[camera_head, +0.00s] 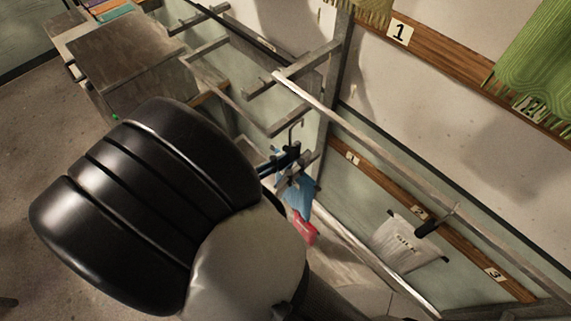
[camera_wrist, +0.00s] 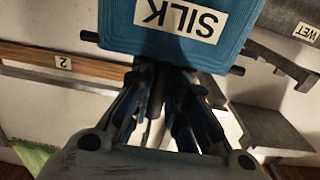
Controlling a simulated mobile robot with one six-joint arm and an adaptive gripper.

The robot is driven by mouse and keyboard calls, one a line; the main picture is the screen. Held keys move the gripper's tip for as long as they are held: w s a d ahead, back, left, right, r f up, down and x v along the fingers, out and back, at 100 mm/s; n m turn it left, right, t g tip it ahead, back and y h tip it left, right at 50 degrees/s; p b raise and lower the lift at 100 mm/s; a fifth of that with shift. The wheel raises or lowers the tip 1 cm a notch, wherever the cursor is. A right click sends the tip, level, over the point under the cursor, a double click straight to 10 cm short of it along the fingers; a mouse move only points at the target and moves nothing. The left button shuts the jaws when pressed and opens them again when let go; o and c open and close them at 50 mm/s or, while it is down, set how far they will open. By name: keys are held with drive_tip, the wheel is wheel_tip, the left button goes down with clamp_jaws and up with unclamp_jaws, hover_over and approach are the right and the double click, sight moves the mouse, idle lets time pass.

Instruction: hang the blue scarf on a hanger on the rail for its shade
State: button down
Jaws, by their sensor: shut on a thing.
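The blue scarf (camera_head: 298,192) hangs from a dark hanger (camera_head: 294,134) whose hook stands upright above it. My gripper (camera_head: 284,166) is shut on this hanger, partly hidden behind my arm. In the wrist view, the blue scarf (camera_wrist: 215,47) carries a SILK label, upside down, with dark hanger ends at both sides. My gripper (camera_wrist: 165,115) shows below it, its fingers close around a thin stem. The pale rail (camera_head: 365,152) runs from upper middle to lower right; the held hanger is left of it, apparently apart from it.
A white SILK cloth (camera_head: 405,243) hangs by a hanger on the rail at right. A wooden board (camera_head: 453,240) behind bears number cards. A green fringed cloth (camera_head: 540,65) hangs upper right. A red item (camera_head: 303,228) shows below the blue scarf. Grey rack bars (camera_head: 305,65) stand nearby.

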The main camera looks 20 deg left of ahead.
drive_tip(key=w+d+f+b, duration=0.2)
drive_tip(key=w+d, duration=0.1)
drive_tip(key=w, duration=0.4)
drive_tip(key=shift+w, duration=0.2)
idle(0.5)
drive_tip(key=c, duration=1.5)
unclamp_jaws()
drive_tip(key=shift+s, duration=0.1)
drive_tip(key=v, duration=1.2)
drive_tip(key=shift+f, duration=0.1)
